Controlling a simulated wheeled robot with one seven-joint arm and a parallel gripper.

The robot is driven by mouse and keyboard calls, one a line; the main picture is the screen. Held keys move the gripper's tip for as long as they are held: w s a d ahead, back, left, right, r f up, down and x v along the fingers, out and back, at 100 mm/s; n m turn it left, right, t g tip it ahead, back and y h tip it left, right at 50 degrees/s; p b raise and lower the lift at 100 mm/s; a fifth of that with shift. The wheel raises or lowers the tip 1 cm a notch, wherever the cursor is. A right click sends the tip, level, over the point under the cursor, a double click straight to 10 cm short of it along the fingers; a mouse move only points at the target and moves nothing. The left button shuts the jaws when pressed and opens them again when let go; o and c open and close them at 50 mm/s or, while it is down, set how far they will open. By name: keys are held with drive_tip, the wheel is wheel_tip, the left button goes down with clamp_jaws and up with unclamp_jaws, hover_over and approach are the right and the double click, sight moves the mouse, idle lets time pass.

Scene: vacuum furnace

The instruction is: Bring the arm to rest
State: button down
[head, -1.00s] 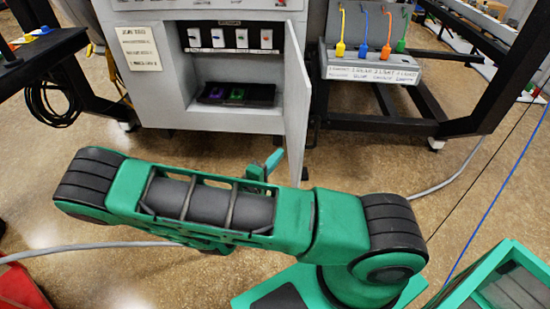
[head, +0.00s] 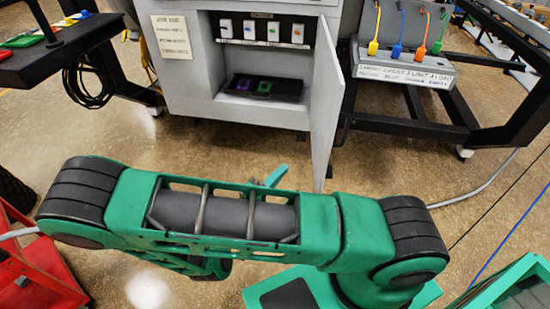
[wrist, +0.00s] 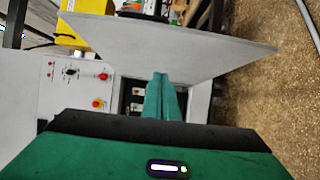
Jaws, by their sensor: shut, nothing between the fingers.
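My green and black arm lies folded across the lower middle of the head view. My gripper shows in the wrist view (wrist: 161,85), its two green fingers together with nothing between them. In the head view a small green part of it (head: 274,177) sticks out behind the arm; the rest is hidden by the arm. Beyond the fingers in the wrist view is the open grey cabinet door (wrist: 170,45), which also shows in the head view (head: 326,110). I cannot tell the exact gap between fingers and door.
The grey cabinet (head: 195,85) holds a row of switches and a dark tray (head: 264,88). A rack (head: 405,72) with colored tags stands right. A black table (head: 55,55) is at upper left. A red cart (head: 40,275) is at lower left. Floor between arm and cabinet is clear.

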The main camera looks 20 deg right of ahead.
drive_tip(key=shift+s+a, duration=0.1)
drive_tip(key=shift+s, duration=0.05)
drive_tip(key=s+d+r+m+g+y, duration=0.4)
drive_tip(key=d+m+g, duration=0.1)
drive_tip(key=d+g, duration=0.1)
drive_tip(key=s+d+r+m+g+y, duration=0.3)
drive_tip(key=s+d+r+m+g, duration=0.15)
drive_tip(key=d+g, duration=0.2)
drive_tip(key=s+d+r+m+t+y, duration=0.2)
drive_tip(key=s+r+t+y, duration=0.1)
drive_tip(key=s+r+y, duration=0.6)
drive_tip(key=s+r, duration=0.3)
drive_tip(key=r, duration=0.1)
drive_tip(key=shift+s+d+r+m+t, duration=0.15)
drive_tip(key=shift+s+d+m+t, duration=0.1)
drive_tip(key=shift+m+t, duration=0.1)
